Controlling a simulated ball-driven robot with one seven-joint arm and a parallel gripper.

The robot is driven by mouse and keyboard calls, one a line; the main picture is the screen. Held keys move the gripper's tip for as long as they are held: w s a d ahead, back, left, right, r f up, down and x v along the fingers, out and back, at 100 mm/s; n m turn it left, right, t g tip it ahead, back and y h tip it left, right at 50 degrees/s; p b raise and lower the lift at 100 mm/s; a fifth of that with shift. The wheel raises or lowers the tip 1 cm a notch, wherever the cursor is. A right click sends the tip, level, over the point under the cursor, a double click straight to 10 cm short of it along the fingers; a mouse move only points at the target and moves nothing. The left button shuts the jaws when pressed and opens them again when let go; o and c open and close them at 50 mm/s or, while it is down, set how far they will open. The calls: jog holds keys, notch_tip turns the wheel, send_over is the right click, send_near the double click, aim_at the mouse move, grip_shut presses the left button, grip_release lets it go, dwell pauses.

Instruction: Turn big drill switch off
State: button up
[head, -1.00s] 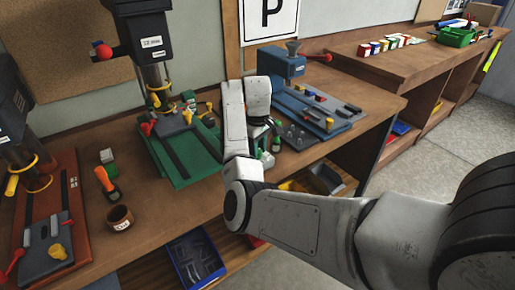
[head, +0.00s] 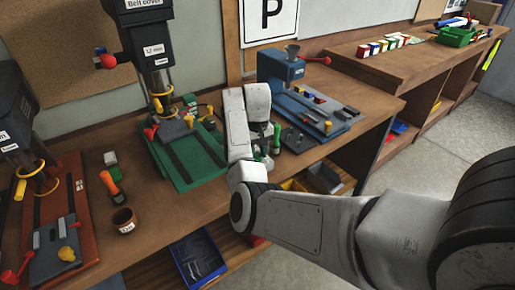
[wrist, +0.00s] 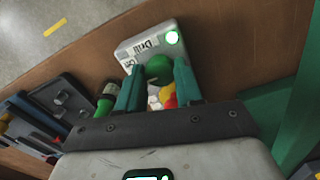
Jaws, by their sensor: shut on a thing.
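The drill switch box (wrist: 142,46) is pale grey with "Drill" lettering and stands on the brown bench in the wrist view. A green ball knob (wrist: 158,68) sits at the box's near side. My gripper (wrist: 159,72) has its two teal fingers on either side of this knob, closed on it. Red, yellow and white parts show just below the knob, between the fingers. In the head view my arm hides the switch. The big drill (head: 153,55) with the green base (head: 185,170) stands left of my arm.
A green-handled tool (wrist: 105,98) lies close left of my fingers in the wrist view. A blue machine (head: 280,75) stands right of my wrist.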

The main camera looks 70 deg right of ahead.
jog(key=m+p, duration=0.1)
jog(key=m, duration=0.5)
jog(key=shift+w+p, duration=0.1)
jog(key=shift+p, duration=0.3)
dwell(0.3)
jog(key=o, duration=1)
jog(key=shift+o, duration=0.2)
notch_tip(320, 180, up, 11)
jog(key=shift+f, duration=0.15)
